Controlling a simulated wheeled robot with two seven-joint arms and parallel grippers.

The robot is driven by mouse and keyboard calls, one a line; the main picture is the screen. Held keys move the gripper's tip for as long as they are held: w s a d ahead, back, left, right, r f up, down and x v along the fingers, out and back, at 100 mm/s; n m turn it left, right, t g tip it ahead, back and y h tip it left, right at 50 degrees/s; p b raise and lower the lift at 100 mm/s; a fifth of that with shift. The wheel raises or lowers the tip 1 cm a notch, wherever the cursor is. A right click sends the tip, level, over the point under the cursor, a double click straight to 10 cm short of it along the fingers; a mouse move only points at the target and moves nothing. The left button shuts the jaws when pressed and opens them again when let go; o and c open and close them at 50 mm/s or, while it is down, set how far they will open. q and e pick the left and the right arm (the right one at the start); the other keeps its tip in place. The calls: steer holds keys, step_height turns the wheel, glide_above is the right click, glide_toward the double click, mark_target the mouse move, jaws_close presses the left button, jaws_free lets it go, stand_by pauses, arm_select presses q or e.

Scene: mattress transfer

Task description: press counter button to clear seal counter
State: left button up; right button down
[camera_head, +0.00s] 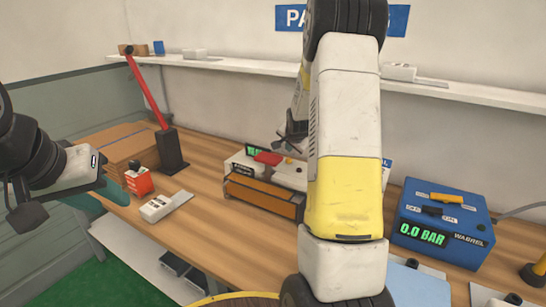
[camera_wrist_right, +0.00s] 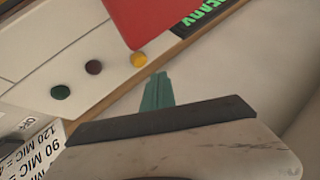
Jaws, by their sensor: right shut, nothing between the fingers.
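The sealer (camera_head: 237,162) is a pale box with a brown front, a red part on top and a green display; it stands mid-bench. In the right wrist view its pale panel (camera_wrist_right: 35,60) carries a green button (camera_wrist_right: 60,92), a dark maroon button (camera_wrist_right: 93,67) and a yellow button (camera_wrist_right: 138,60). My right gripper (camera_wrist_right: 158,88) is shut and empty, its teal tip just below the yellow button in the picture; contact cannot be told. In the head view it is at the sealer's back, partly hidden. My left gripper (camera_head: 112,193) is over the bench's left end; its opening is unclear.
A blue pressure box (camera_head: 440,225) reading 0.0 BAR stands right. Left are brown sheets (camera_head: 110,145), a red-handled lever (camera_head: 148,92), a red box (camera_head: 139,183) and a white device (camera_head: 160,206). A shelf (camera_head: 240,67) runs behind. My right arm hides the bench's middle right.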

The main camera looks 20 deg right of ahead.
mark_target(289, 161)
steer(key=shift+r, duration=1.75)
